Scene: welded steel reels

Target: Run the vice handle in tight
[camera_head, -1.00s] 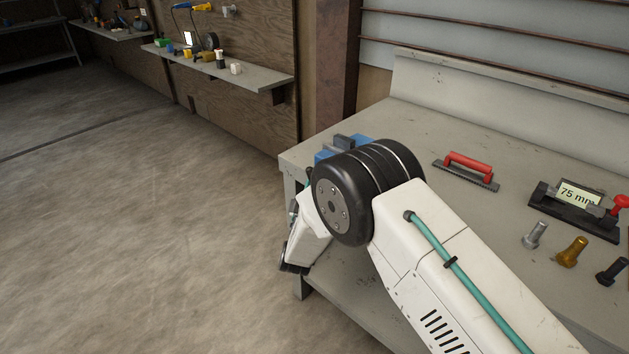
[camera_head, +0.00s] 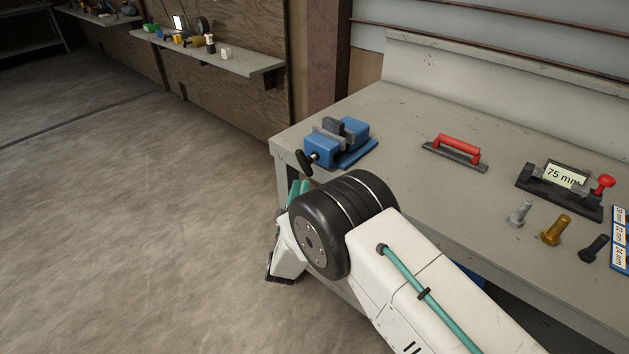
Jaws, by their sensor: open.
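The blue vice (camera_head: 321,149) stands at the near left corner of the grey workbench, with grey jaws on top. A dark block (camera_head: 333,125) shows at the jaws; I cannot tell how closely they grip it. The vice handle (camera_head: 304,162) is a black bar on the vice's left end, tilted, just past the bench edge. My gripper (camera_head: 281,277) is mostly hidden by my arm; its dark end shows low beside the bench, below and apart from the handle. It is open, and I see nothing in it.
On the workbench (camera_head: 400,123) lie a red-handled tool (camera_head: 458,151), a black gauge marked 75 mm (camera_head: 562,187), and silver (camera_head: 520,212), brass (camera_head: 555,230) and dark bolts (camera_head: 594,248). The floor left of the bench is clear. A wall shelf (camera_head: 225,60) is farther back.

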